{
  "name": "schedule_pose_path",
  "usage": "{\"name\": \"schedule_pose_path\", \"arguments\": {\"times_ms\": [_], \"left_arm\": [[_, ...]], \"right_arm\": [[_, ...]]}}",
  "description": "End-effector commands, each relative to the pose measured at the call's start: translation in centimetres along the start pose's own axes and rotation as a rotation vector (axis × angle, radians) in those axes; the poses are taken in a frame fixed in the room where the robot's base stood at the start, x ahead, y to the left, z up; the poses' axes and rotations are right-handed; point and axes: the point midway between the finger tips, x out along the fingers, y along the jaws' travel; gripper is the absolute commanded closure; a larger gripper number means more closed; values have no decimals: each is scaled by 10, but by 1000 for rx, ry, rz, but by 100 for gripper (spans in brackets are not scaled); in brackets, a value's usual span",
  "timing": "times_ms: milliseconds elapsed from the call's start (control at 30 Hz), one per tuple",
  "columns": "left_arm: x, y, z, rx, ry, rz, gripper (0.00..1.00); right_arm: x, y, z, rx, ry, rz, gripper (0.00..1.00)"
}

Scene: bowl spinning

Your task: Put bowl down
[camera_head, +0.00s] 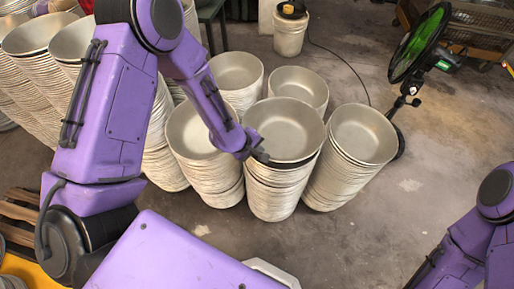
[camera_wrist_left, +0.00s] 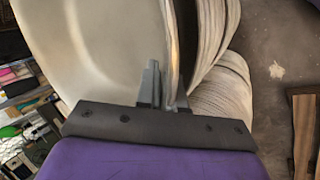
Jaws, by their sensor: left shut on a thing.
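My left gripper (camera_head: 260,156) is shut on the rim of a metal bowl (camera_head: 286,128). In the head view this bowl sits at the top of the middle front stack of bowls (camera_head: 275,195), with a dark gap under its rim. I cannot tell whether it rests fully on the stack. In the left wrist view the gripper fingers (camera_wrist_left: 162,90) pinch the wall of the bowl (camera_wrist_left: 105,45), with stacked bowls (camera_wrist_left: 225,85) beside it. My right arm shows at the lower right, but its gripper is out of view.
More bowl stacks stand close by, one to the right (camera_head: 350,160), one to the left (camera_head: 205,165) and several behind. A black fan (camera_head: 420,45) on a stand is at the upper right. A white bucket (camera_head: 290,35) stands at the back.

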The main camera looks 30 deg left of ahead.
Motion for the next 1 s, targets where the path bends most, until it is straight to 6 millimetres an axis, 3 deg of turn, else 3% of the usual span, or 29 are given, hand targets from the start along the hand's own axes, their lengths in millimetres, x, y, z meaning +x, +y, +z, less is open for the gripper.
{"name": "schedule_pose_path", "arguments": {"times_ms": [400, 500, 867, 1000], "left_arm": [[8, -4, 0, -1, 1, 2, 100], [9, -6, 0, -1, 0, 0, 67], [7, -6, 0, 0, -1, -4, 67], [-10, 2, 0, 1, 0, -2, 67]], "right_arm": [[4, 0, 2, 0, 0, 0, 57], [4, 0, 2, 0, 0, 0, 57], [3, 0, 1, 0, 0, 0, 57], [-3, 0, -1, 0, 0, 0, 57]]}}
